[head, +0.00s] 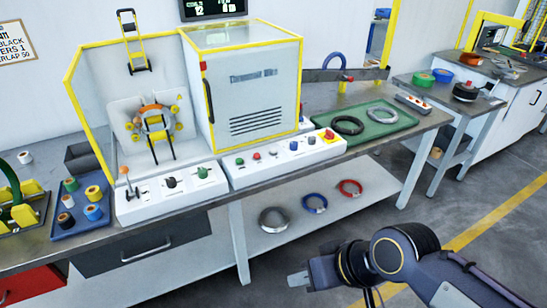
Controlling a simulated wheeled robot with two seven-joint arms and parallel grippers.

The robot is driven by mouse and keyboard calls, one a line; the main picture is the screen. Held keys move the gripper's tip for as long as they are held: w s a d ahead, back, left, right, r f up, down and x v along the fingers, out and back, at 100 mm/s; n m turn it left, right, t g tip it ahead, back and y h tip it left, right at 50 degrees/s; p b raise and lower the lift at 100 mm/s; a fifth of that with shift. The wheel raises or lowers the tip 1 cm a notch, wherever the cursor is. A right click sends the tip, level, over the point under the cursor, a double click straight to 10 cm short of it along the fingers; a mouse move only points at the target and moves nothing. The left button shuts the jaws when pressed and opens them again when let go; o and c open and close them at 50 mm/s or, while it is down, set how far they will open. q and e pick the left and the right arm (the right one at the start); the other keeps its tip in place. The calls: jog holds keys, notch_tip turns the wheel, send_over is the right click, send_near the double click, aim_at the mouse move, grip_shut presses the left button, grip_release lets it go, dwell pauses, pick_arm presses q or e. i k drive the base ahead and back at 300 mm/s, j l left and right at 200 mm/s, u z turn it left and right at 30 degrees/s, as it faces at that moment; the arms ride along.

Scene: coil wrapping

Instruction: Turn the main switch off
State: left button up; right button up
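A long white control box (280,160) runs along the bench front below the yellow-edged cabinet. At its right end is a red knob on a yellow plate (328,135), which looks like the main switch; its setting is too small to read. Green, red, dark and white controls sit to its left. A second white box (170,200) carries a lever, a dark knob and a green knob. My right gripper (298,279) is low at the bottom centre, in front of the bench and well apart from both boxes. Whether its fingers are open cannot be told. My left gripper is not in view.
A wrapping machine (153,121) with yellow-edged panels stands left of the cabinet (248,85). A green tray (375,135) with two coils lies right of the long box. A blue tray (72,228) holds tape rolls. Several coils lie on the lower shelf (330,225).

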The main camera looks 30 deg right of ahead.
aim_at(329, 135)
jog(key=z, duration=1.35)
jog(key=i+u, duration=0.25)
jog(key=u, duration=0.25)
jog(key=i+l+u, duration=0.2)
jog(key=u, duration=0.25)
jog(key=i+l+u, duration=0.15)
jog(key=i+l, duration=0.35)
jog(key=i+l+u, duration=0.1)
jog(key=i+l, duration=0.35)
jog(key=l, duration=0.2)
